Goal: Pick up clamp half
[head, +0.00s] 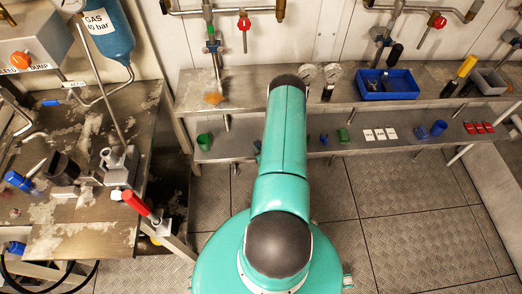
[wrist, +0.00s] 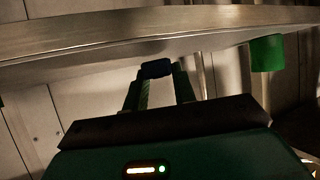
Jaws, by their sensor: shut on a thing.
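My gripper (wrist: 158,80) shows in the wrist view with its two fingers reaching up to a small dark blue piece. It is shut on this piece, which I take to be the clamp half (wrist: 156,68). The piece sits across the fingertips, just below a metal shelf edge (wrist: 160,30) in the picture. Its fine shape is too dark to tell. In the head view my arm hides the gripper and the held piece.
A green thing (wrist: 267,53) is right of the gripper in the wrist view. In the head view the lower shelf (head: 300,150) holds a green cup (head: 204,141), a small blue piece (head: 323,139), a green block (head: 343,134) and white cards (head: 379,134). A blue bin (head: 387,94) stands above.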

